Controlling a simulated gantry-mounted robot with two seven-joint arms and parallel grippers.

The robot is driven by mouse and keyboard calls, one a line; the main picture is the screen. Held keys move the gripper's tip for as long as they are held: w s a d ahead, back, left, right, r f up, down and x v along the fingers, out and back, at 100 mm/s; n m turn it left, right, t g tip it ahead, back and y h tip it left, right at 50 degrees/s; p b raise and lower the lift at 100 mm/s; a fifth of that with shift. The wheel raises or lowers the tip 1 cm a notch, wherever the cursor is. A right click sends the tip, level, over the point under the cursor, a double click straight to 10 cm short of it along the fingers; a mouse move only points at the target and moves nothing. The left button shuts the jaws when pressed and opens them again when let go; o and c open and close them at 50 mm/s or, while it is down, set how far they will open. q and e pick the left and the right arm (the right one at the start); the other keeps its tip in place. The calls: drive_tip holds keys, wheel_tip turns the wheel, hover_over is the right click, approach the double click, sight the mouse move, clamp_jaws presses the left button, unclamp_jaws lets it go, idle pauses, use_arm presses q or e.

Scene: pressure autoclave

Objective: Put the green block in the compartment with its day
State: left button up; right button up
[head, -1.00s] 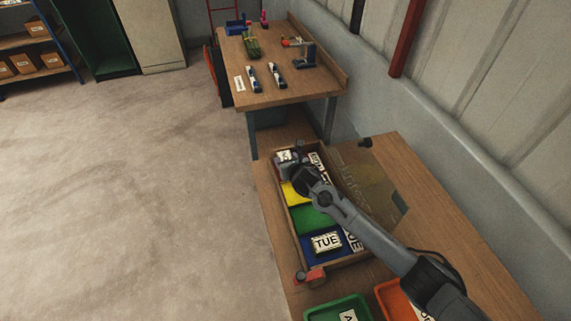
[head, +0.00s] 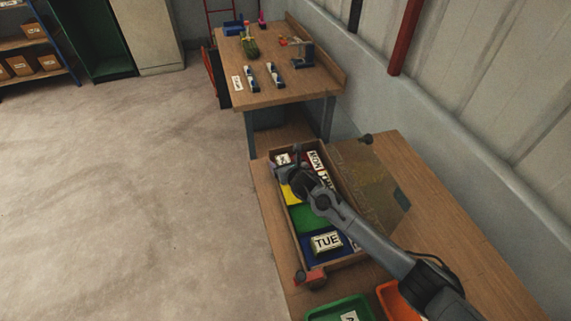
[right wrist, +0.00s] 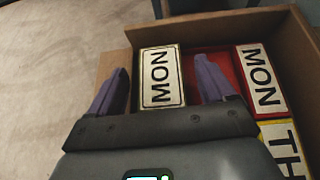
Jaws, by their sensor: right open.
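A pale block marked MON (right wrist: 161,77) is at the left of the red compartment (right wrist: 221,62) in the right wrist view; it shows small in the head view (head: 283,159). My right gripper (right wrist: 161,68) is open, one finger on each side of this block. It is also at the far end of the divided tray in the head view (head: 287,161). The block's faces that I see are pale, so I cannot tell whether it is the green block. The green compartment (head: 309,218) looks empty. My left gripper is not in view.
A TUE block (head: 326,241) lies in the blue compartment. Day labels, MON (right wrist: 261,76) and TH (right wrist: 287,150), line the tray's right side. A green bin (head: 338,309) and an orange bin (head: 388,296) stand near.

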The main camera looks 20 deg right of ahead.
drive_tip(key=shift+r, duration=0.25)
drive_tip(key=shift+s+r+p, duration=0.3)
drive_tip(key=shift+s, duration=0.2)
drive_tip(key=p+v, duration=0.1)
drive_tip(key=v, duration=0.8)
drive_tip(key=shift+f+p, duration=0.2)
drive_tip(key=shift+p, duration=0.1)
drive_tip(key=shift+v, duration=1)
